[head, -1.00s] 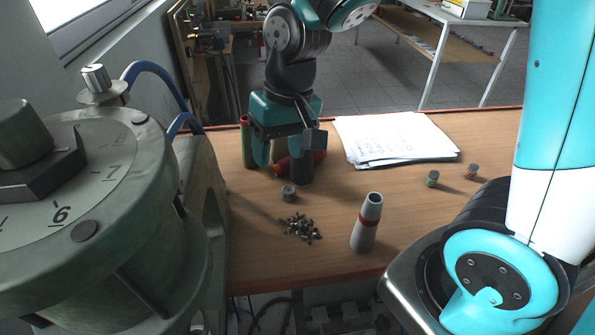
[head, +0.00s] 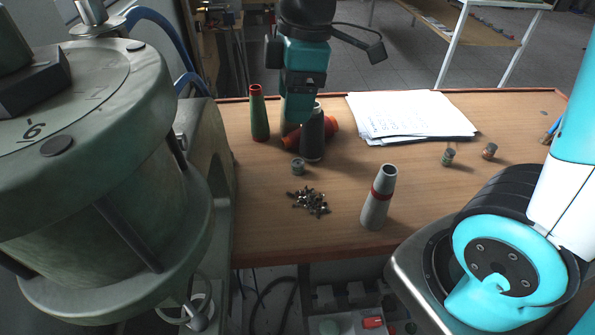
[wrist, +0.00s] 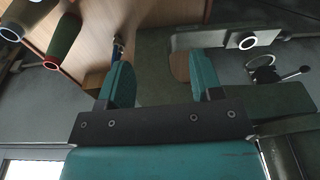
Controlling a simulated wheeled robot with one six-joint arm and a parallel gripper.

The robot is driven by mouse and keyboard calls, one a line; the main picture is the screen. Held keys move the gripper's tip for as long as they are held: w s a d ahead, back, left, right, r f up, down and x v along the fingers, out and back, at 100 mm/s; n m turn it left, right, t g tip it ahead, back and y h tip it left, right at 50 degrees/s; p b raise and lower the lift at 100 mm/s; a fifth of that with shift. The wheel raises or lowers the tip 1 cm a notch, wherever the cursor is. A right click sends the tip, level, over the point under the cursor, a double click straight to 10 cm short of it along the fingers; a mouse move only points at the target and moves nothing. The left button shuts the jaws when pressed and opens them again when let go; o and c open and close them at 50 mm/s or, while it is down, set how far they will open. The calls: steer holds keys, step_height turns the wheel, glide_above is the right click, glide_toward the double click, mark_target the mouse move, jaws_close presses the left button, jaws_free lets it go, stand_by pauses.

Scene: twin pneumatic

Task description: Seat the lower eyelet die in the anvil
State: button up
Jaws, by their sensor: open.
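My gripper (head: 298,112) hangs over the back left of the bench, seen edge-on behind a dark cone-shaped piece. In the wrist view my gripper (wrist: 163,78) has its teal fingers wide apart with nothing held between them. A small grey cylinder (head: 297,166) stands on the bench in front of it. Two more small cylinders, one greenish (head: 448,157) and one brownish (head: 489,151), stand at the right. I cannot tell which is the lower eyelet die. A pale metal plate with a ringed hole (wrist: 247,41) shows at the wrist view's upper right; I cannot tell whether it is the anvil.
The large green machine (head: 110,185) fills the left. Papers (head: 410,116) lie at the back.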

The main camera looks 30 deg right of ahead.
steer(key=w+d+f+n+h+b, duration=0.2)
steer(key=w+d+f+n, duration=0.3)
steer(key=w, duration=0.3)
steer(key=p, duration=0.2)
glide_above(300, 161)
steer(key=f, duration=1.1)
steer(key=shift+w+a+f, duration=0.1)
steer(key=shift+a+f, duration=0.1)
steer(key=shift+f, duration=0.2)
steer(key=shift+s+d+f+p, duration=0.1)
steer(key=shift+f+p, duration=0.15)
steer(key=shift+f, duration=1.1)
steer(key=shift+s+d+f+p, duration=0.1)
steer(key=shift+f+p, duration=0.1)
steer(key=shift+f, duration=1.15)
steer(key=c, duration=1.1)
steer(key=shift+r, duration=0.1)
